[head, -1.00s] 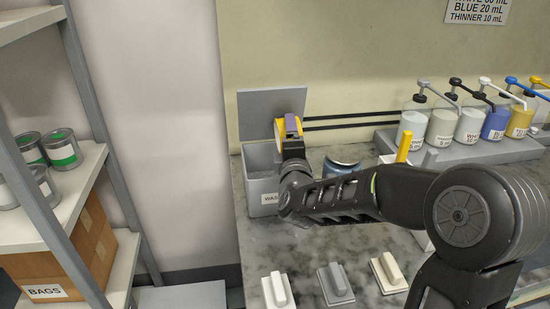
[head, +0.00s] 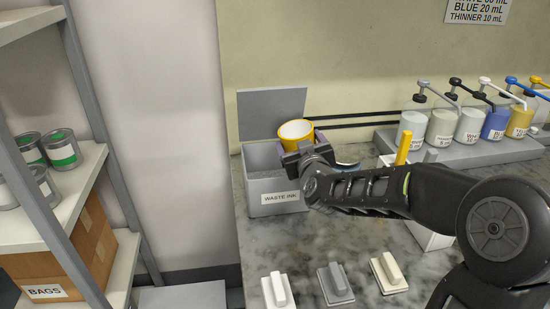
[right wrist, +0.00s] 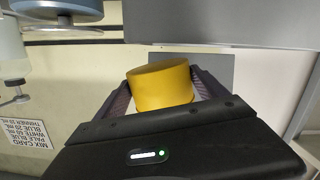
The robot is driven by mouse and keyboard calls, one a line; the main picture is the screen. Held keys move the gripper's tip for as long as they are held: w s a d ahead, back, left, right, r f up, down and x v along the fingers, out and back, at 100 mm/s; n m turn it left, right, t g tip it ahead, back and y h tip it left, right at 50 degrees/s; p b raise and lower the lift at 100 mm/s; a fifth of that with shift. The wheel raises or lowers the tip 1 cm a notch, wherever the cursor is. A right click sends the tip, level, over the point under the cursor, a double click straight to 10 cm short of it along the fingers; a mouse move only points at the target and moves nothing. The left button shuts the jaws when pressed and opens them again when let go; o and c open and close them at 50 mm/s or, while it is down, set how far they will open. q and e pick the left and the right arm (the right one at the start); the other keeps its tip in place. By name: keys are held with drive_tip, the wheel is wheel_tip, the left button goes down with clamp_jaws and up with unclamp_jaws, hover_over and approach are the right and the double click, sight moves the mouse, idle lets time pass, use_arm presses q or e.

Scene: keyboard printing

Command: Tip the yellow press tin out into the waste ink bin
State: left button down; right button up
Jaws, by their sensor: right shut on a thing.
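The yellow press tin (head: 297,131) is held up by my right gripper (head: 298,140), which is shut on its sides. In the head view its round pale mouth shows and leans a little toward the camera. In the right wrist view the tin (right wrist: 160,86) sits between the two fingers. The grey waste ink bin (head: 279,197) stands open on the counter's left end, its lid raised behind. The tin is above the bin's back right part. I cannot see what is in the tin. My left gripper is not in view.
A blue-grey can (head: 346,165) stands right of the bin, partly hidden by my right arm. Pump bottles (head: 440,128) line a raised shelf at the back right. Three small blocks with handles (head: 336,284) sit at the counter's front. A shelf with cans (head: 62,148) is at left.

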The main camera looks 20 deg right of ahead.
drive_tip(key=shift+w+a+f+m+y, duration=0.15)
drive_tip(key=shift+f+m, duration=0.1)
drive_tip(key=shift+m, duration=0.35)
drive_tip(key=shift+s+a+f+m+y, duration=0.15)
drive_tip(key=shift+f+m, duration=0.1)
drive_tip(key=shift+m, duration=0.35)
drive_tip(key=shift+w+r+p, duration=0.1)
drive_tip(key=shift+r+p, duration=0.75)
drive_tip(key=shift+r, duration=0.25)
drive_tip(key=shift+f, duration=0.1)
